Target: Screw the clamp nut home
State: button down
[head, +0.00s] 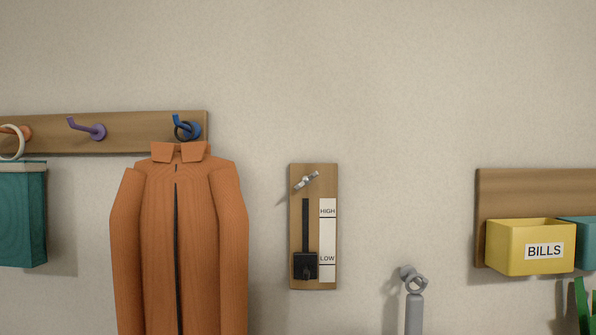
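A silver wing-shaped piece (306,181), which looks like the clamp nut, sits near the top of a small upright wooden panel (328,185) on the wall. Its wings are tilted, the right one higher. I cannot tell how far it stands off the panel. Below it a dark vertical slot (306,222) runs down to a black sliding block (305,266) at the bottom. Beside the slot a white scale (328,232) reads HIGH at the top and LOW at the bottom; the block is level with LOW. My gripper is not in view.
An orange jacket (212,215) hangs left of the panel below a wooden hook rail (145,120). A teal bag (22,218) hangs far left. A grey hook with a grey rod (413,300) is lower right. A yellow BILLS box (510,240) is at right. The wall above is bare.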

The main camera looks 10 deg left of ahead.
aim_at(305, 180)
jog(key=z, duration=0.1)
jog(key=k, duration=0.2)
jog(key=u, duration=0.3)
jog(key=i, duration=0.3)
jog(key=u, duration=0.55)
